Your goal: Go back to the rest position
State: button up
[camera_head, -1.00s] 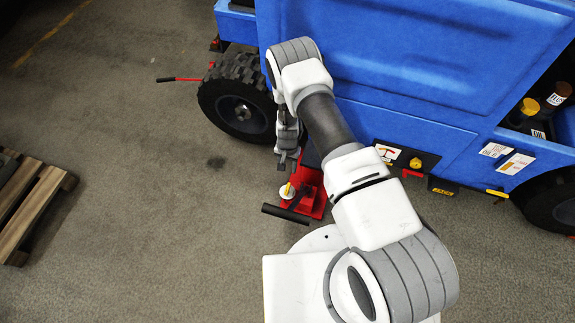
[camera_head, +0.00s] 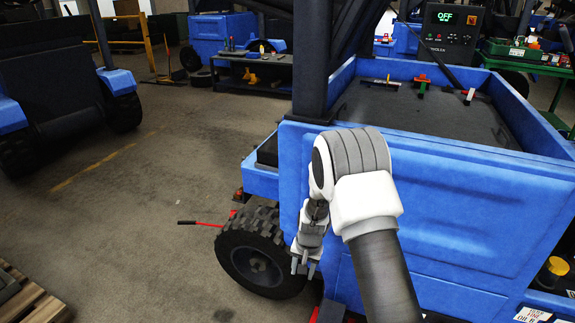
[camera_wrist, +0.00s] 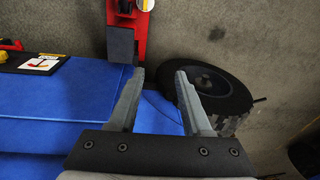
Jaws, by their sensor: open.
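My gripper (camera_head: 303,264) hangs pointing down beside the blue vehicle (camera_head: 455,210), close to its black wheel (camera_head: 256,250). In the wrist view my gripper (camera_wrist: 157,75) has its two fingers spread apart with nothing between them. The vehicle's blue panel (camera_wrist: 70,110) lies below and to the left of the fingers there. The wheel (camera_wrist: 222,92) shows just right of the right finger. A red jack (camera_wrist: 140,45) stands on the floor beyond the left fingertip. In the head view the jack is mostly hidden at the bottom edge.
A red bar with a black grip (camera_head: 198,223) sticks out left of the wheel. A wooden pallet (camera_head: 30,303) lies at the lower left. Another dark and blue vehicle (camera_head: 60,75) stands at the far left. A black workbench (camera_head: 250,75) stands behind. The floor between is open.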

jog(key=s+d+r+n+t, duration=0.15)
jog(key=s+r, duration=0.25)
jog(key=r, duration=0.9)
jog(key=s+d+r, duration=0.3)
jog(key=s+r, duration=0.1)
jog(key=r, duration=1)
jog(key=s+d+r+n+t, duration=0.1)
jog(key=s+d+r, duration=0.3)
jog(key=s, duration=0.7)
jog(key=s+d+r+n+t, duration=0.1)
jog(key=s+r+t, duration=0.1)
jog(key=s+r, duration=0.7)
notch_tip(320, 180, up, 19)
jog(key=s+p, duration=0.1)
jog(key=p, duration=2)
jog(key=shift+s+h+p, duration=0.2)
jog(key=shift+h+p, duration=0.15)
jog(key=shift+h, duration=0.05)
